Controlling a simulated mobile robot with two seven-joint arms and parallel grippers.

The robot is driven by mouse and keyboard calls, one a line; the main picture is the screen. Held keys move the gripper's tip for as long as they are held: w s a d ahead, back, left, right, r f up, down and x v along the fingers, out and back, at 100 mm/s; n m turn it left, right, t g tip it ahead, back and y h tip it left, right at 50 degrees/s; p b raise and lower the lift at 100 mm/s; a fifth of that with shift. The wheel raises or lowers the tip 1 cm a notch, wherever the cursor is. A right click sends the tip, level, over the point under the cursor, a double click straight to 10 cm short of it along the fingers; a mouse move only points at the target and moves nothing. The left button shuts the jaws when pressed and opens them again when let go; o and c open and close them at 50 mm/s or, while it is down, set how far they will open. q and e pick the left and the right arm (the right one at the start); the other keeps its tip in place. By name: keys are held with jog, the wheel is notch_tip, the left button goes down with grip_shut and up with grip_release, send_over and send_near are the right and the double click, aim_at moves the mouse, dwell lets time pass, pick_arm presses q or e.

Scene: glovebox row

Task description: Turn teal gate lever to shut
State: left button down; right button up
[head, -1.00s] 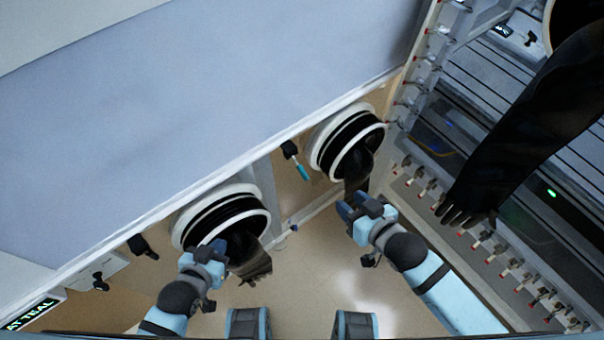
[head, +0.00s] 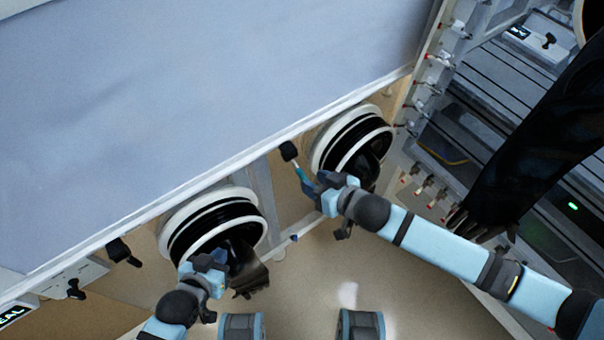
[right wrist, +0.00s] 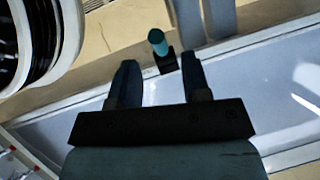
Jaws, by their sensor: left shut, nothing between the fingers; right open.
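The teal gate lever (head: 299,173) hangs from a black mount (head: 288,151) below the panel's lower edge, between the two round glove ports. In the right wrist view its teal handle (right wrist: 157,41) and black base show in the gap between my fingertips, nearer the right finger. My right gripper (head: 313,188) is open at the handle's lower end, which it partly hides. The same gripper (right wrist: 160,72) shows no clear contact with the lever. My left gripper (head: 212,258) is shut and empty in front of the left glove port.
The left glove port (head: 210,225) and right glove port (head: 350,140) have black gloves hanging out. Another black lever (head: 122,252) is at the far left. A rack with red-tipped fittings (head: 425,190) and a long black glove (head: 540,130) stand right. Floor in front is clear.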

aim_at(305, 177)
jog(key=x, duration=0.5)
jog(key=shift+w, duration=0.1)
grip_shut()
